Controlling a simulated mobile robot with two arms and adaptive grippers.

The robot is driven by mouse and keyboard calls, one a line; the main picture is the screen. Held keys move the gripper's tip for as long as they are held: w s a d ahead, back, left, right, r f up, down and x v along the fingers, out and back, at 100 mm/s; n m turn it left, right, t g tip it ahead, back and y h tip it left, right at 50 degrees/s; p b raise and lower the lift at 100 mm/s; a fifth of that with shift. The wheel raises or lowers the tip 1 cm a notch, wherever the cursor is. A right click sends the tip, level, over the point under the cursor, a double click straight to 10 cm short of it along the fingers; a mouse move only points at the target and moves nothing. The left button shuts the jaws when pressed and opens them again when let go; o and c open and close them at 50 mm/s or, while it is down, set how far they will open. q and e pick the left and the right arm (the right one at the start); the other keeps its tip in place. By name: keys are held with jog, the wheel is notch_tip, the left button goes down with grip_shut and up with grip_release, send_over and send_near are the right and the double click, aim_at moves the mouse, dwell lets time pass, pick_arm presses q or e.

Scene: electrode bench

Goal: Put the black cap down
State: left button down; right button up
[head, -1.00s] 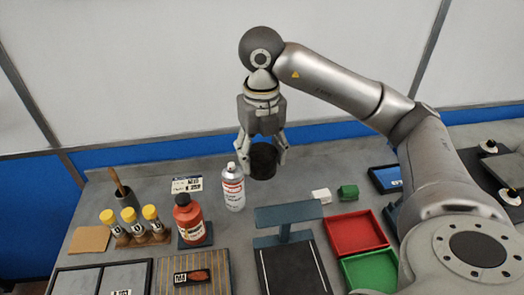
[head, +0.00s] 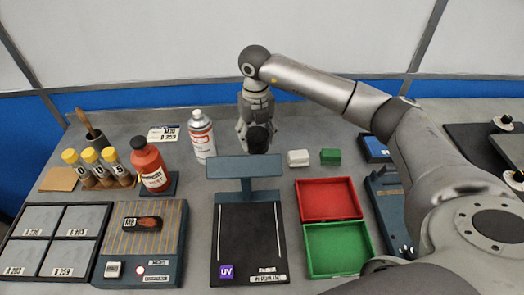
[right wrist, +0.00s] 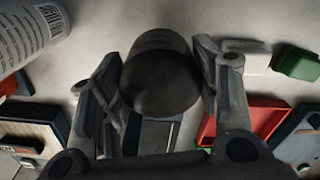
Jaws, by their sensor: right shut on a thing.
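The black cap (head: 258,138) is a dark round cylinder between the fingers of my right gripper (head: 257,137). My right gripper is shut on it, at the back of the bench behind the blue-grey stand. In the right wrist view the cap (right wrist: 160,78) sits between both fingers of the gripper (right wrist: 163,85), its dark round face toward the camera. I cannot tell whether its underside touches the bench. The white and red spray can (head: 202,138) stands upright to the left of the cap, apart from it, with a pale top. My left gripper is not in view.
The blue-grey stand (head: 243,170) with its black UV plate is in front of the cap. White (head: 298,158) and green (head: 331,156) blocks lie to the right, behind the red (head: 328,200) and green (head: 338,249) trays. A red bottle (head: 150,167) stands left. Bench behind the can is clear.

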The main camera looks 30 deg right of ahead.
aim_at(258, 151)
notch_tip(258, 151, down, 2)
jog(key=shift+f, duration=0.35)
notch_tip(258, 151, down, 3)
jog(key=shift+f+p, duration=0.1)
jog(key=shift+p, duration=0.3)
jog(key=shift+f, duration=0.2)
jog(key=o, duration=0.7)
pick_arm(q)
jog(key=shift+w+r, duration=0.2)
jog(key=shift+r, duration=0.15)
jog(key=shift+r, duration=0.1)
pick_arm(e)
jog(key=shift+r, duration=0.15)
